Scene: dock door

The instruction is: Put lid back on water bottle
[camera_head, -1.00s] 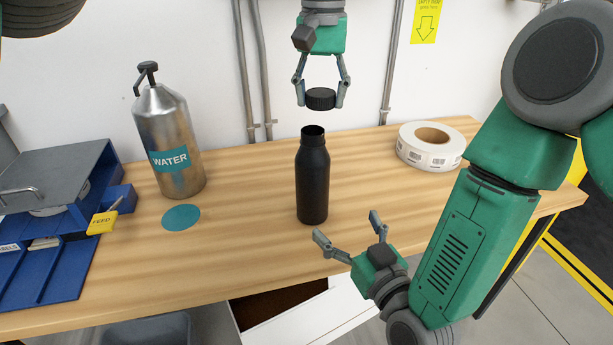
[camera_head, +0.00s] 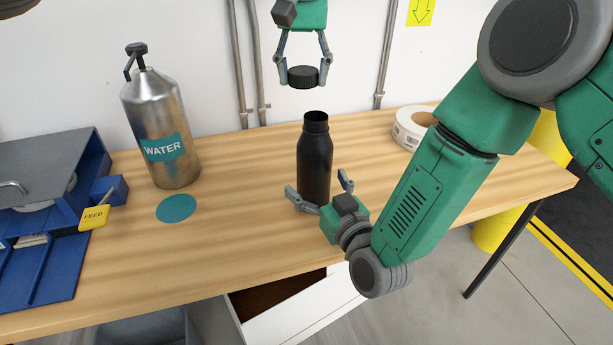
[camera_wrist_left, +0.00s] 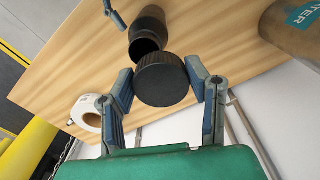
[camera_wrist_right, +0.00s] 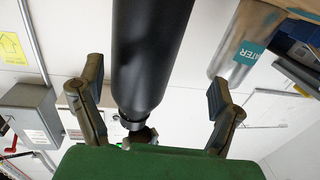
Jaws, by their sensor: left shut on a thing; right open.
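A black water bottle (camera_head: 315,160) stands upright and open-mouthed on the wooden table; it also shows in the left wrist view (camera_wrist_left: 150,28) and the right wrist view (camera_wrist_right: 150,50). My left gripper (camera_head: 303,77) is shut on the round black ribbed lid (camera_head: 303,76) and holds it above the bottle, slightly left of its mouth. The lid (camera_wrist_left: 161,80) sits between the fingertips in the left wrist view. My right gripper (camera_head: 318,190) is open low at the bottle, with a finger on either side of it. Contact with the bottle cannot be told.
A metal WATER flask (camera_head: 160,125) stands left of the bottle, with a teal disc (camera_head: 176,208) on the table (camera_head: 235,225) before it. A blue organiser (camera_head: 60,260) is at far left. A label roll (camera_head: 408,132) lies at back right. An open drawer (camera_head: 300,305) is below.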

